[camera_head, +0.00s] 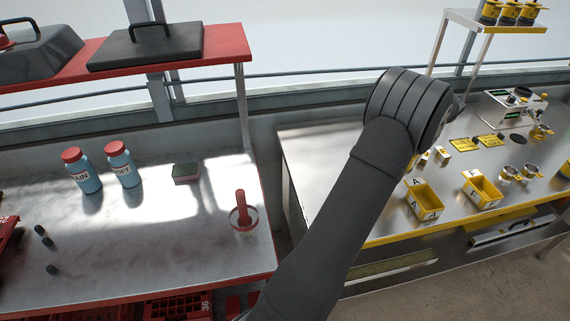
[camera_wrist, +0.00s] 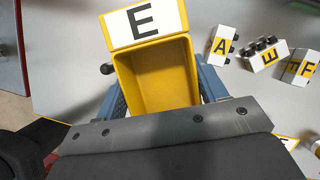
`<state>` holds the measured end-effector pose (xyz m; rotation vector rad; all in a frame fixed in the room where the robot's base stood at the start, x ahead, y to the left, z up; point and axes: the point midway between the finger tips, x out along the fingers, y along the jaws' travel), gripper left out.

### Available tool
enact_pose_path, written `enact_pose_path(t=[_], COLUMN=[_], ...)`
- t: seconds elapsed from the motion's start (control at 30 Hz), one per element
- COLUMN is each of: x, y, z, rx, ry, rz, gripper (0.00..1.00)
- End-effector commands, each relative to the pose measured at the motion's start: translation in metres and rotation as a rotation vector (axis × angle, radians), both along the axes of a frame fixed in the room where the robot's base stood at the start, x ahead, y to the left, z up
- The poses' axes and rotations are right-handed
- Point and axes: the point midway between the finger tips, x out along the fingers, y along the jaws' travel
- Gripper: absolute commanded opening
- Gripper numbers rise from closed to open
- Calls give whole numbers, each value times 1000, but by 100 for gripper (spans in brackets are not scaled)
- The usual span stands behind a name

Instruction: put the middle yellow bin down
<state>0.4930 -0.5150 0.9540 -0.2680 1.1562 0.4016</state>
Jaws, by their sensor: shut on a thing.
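The yellow bin marked E (camera_wrist: 155,75) fills the middle of the wrist view, empty, with its white label plate at the top. The blue-grey fingers of my gripper (camera_wrist: 162,88) stand on both sides of it and are shut on it. Whether its underside touches the steel table cannot be told. In the head view my arm hides the gripper and this bin. Two other yellow bins, marked A (camera_head: 425,202) and F (camera_head: 482,189), stand on the steel table to the right of my arm.
The steel table (camera_head: 312,150) is bare at its left. Small labelled blocks A (camera_wrist: 222,46), E (camera_wrist: 266,56) and F (camera_wrist: 300,68) lie right of the held bin. Metal cups (camera_head: 510,174) stand beside bin F. A gap separates the marble counter (camera_head: 150,245).

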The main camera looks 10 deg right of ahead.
Motion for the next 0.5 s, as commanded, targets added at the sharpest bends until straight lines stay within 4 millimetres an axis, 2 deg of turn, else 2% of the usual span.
enact_pose_path(t=[0.03, 0.2, 0.37, 0.5], x=[23, 84, 132, 167], y=[23, 94, 167, 236], z=[-1, -5, -9, -12], rx=[-1, 0, -1, 0], ry=[0, 0, -1, -1], rz=[48, 189, 321, 438], gripper=[39, 39, 39, 39])
